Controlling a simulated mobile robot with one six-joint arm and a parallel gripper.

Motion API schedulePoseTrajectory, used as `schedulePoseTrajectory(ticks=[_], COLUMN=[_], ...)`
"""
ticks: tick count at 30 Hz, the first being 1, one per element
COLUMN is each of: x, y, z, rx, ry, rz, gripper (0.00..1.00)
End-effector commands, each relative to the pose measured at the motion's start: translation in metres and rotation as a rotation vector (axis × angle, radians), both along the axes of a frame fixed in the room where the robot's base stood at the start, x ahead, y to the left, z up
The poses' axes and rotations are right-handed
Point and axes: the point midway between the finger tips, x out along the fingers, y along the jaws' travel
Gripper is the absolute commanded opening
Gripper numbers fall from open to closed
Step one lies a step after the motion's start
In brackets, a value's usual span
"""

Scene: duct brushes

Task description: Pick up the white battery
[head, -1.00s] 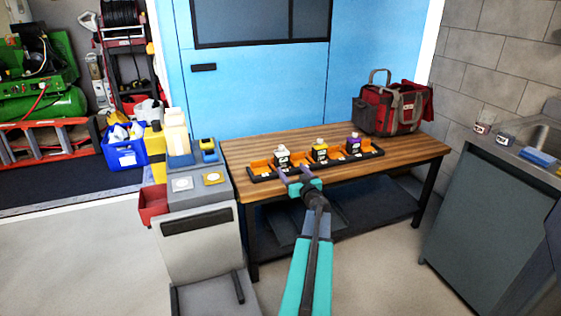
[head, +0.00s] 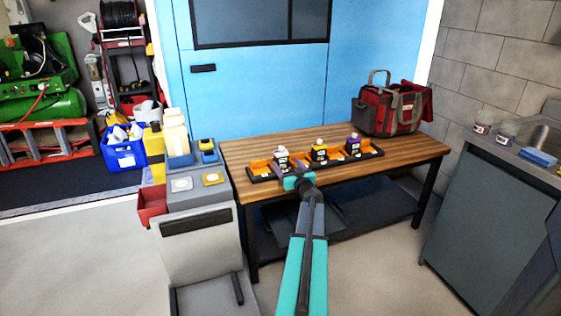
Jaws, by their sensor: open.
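The white battery (head: 281,154) stands upright at the left of a row of three in a long dark tray (head: 371,155) on the wooden bench. It has a white top and a dark lower body with a pale label. My gripper (head: 288,170) is open at the tray's front edge, right at the near side of the white battery. The fingers are small and partly hidden by the wrist, so I cannot tell whether they are around the battery or touching it. The yellow battery (head: 319,149) and the purple battery (head: 353,144) stand to its right.
Orange blocks sit in the tray between the batteries. A red and grey tool bag (head: 393,107) is at the bench's back right. A grey cabinet (head: 199,221) stands close to the bench's left end. The bench top (head: 237,146) is clear behind the tray.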

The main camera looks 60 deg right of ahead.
Motion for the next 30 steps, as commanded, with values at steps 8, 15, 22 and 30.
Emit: schedulePoseTrajectory(ticks=[8, 15, 22, 30], x=[0.016, 0.034, 0.041, 0.041], y=[-0.014, -0.027, -0.031, -0.030], z=[-0.002, -0.001, 0.000, 0.000], rx=[-0.001, -0.001, 0.000, 0.000], ry=[0.001, -0.001, 0.000, 0.000], rz=[0.000, 0.002, 0.002, 0.002], gripper=[0.70, 0.70, 0.70, 0.70])
